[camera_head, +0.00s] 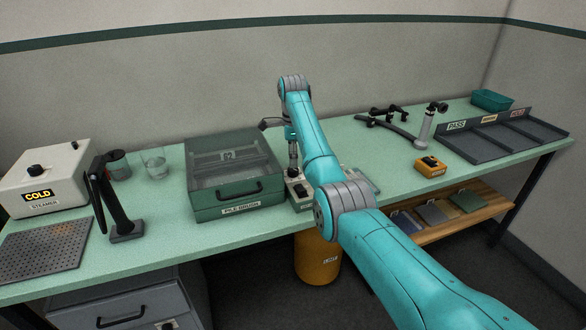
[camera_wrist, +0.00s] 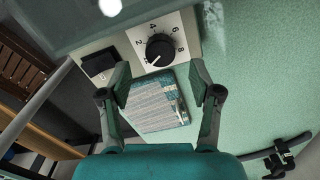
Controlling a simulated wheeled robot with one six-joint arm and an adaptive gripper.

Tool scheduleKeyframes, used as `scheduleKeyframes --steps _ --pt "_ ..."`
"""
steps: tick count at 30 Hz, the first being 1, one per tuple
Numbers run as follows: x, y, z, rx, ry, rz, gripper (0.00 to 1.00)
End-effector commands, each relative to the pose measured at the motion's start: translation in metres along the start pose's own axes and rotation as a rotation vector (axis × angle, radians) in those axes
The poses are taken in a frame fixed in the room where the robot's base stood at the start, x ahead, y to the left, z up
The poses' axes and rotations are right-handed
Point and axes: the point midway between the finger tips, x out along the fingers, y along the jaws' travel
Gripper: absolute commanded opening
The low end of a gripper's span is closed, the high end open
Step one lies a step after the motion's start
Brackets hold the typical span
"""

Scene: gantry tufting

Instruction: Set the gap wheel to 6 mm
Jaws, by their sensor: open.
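The gap wheel is a black round knob (camera_wrist: 160,50) on a pale dial panel marked 2, 4, 6 and 8, shown in the wrist view. A white mark on its face seems to sit at the lower left, below the 2; the exact reading is hard to tell. My gripper (camera_wrist: 160,76) is open and empty, its two fingers apart on either side just below the knob in the picture. In the head view my gripper (camera_head: 293,160) points down over the small control panel (camera_head: 300,193), where my arm hides part of the panel.
A black rocker switch (camera_wrist: 98,63) sits left of the knob. A striped textile piece (camera_wrist: 156,103) lies below it. A yellow button box (camera_head: 430,167) and sorting tray (camera_head: 500,138) are farther right.

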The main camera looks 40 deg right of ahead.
Motion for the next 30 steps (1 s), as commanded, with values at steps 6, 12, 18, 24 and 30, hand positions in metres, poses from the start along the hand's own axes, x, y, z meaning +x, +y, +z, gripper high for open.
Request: scheduleKeyframes --steps 6,12,18,24,30 --pt "0.033 0.0 0.0 0.0 0.0 0.001 0.64" --pt "0.046 0.0 0.0 -0.001 0.0 -0.001 0.64" --pt "0.049 0.0 0.0 -0.001 0.0 -0.001 0.64" --pt "0.049 0.0 0.0 -0.001 0.0 -0.001 0.41" --pt "0.048 0.0 0.0 -0.001 0.0 -0.002 0.04"
